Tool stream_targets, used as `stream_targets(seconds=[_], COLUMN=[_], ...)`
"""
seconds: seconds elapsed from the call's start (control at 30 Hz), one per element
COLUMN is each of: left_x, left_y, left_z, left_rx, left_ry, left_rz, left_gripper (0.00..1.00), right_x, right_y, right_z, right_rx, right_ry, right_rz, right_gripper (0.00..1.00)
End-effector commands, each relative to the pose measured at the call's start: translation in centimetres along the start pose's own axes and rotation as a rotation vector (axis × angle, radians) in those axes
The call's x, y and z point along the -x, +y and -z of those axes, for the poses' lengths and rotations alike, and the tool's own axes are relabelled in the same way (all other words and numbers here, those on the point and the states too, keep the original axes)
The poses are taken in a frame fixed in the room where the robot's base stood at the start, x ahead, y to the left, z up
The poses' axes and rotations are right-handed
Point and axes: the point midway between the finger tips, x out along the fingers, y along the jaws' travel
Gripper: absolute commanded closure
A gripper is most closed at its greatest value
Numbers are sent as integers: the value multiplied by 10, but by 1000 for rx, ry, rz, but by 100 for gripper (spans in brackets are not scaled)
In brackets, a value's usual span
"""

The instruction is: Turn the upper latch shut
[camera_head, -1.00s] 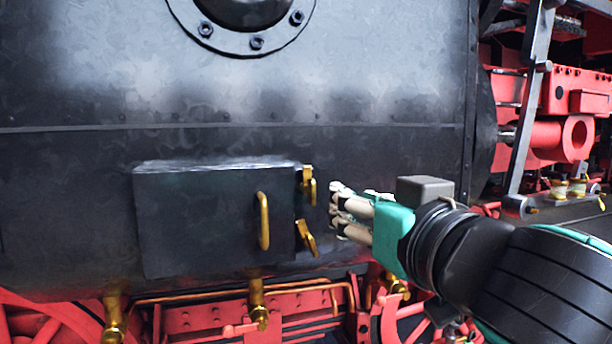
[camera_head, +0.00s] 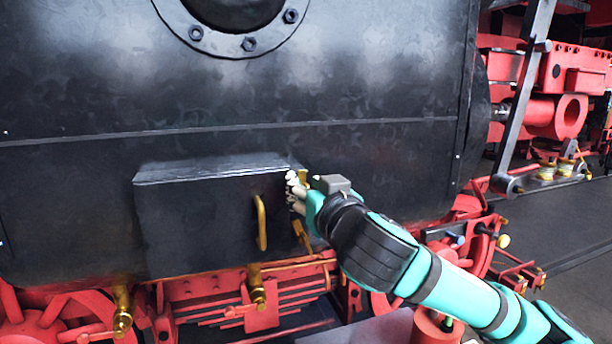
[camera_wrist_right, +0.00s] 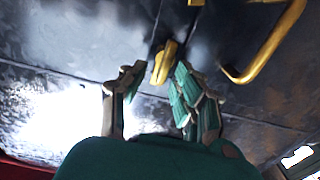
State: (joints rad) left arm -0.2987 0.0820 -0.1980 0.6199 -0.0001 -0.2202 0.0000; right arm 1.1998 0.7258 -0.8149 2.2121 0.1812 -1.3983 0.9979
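The dark box door (camera_head: 195,225) sits flush in its place, with a brass handle (camera_head: 261,222) near its right edge. The upper latch (camera_head: 303,176) is brass, at the door's upper right edge, and partly hidden by my right gripper (camera_head: 293,190). In the right wrist view the upper latch (camera_wrist_right: 163,62) lies between the fingertips of my right gripper (camera_wrist_right: 152,80), which are spread apart around it. I cannot tell whether a finger touches it. The lower latch (camera_head: 301,236) is tilted, below my right gripper. My left gripper is out of view.
The handle also shows in the right wrist view (camera_wrist_right: 265,48), right of the fingers. Brass valves (camera_head: 257,288) and red underframe parts (camera_head: 205,300) lie below the door. The dark boiler wall (camera_head: 100,90) is clear above.

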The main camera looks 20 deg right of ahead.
Motion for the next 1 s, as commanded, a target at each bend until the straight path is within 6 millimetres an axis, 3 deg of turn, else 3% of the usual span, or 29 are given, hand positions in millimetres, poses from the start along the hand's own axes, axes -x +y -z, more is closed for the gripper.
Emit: stream_targets(seconds=[0.4,0.63,1.0], left_x=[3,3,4], left_y=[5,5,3], left_z=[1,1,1], left_rx=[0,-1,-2], left_ry=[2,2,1], left_rz=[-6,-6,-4], left_gripper=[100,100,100], right_x=[-9,-9,-9], right_y=[0,0,0], right_z=[0,0,0], right_rx=[-1,0,23], right_ry=[0,0,1], right_rz=[0,0,-1], right_gripper=[69,99,100])
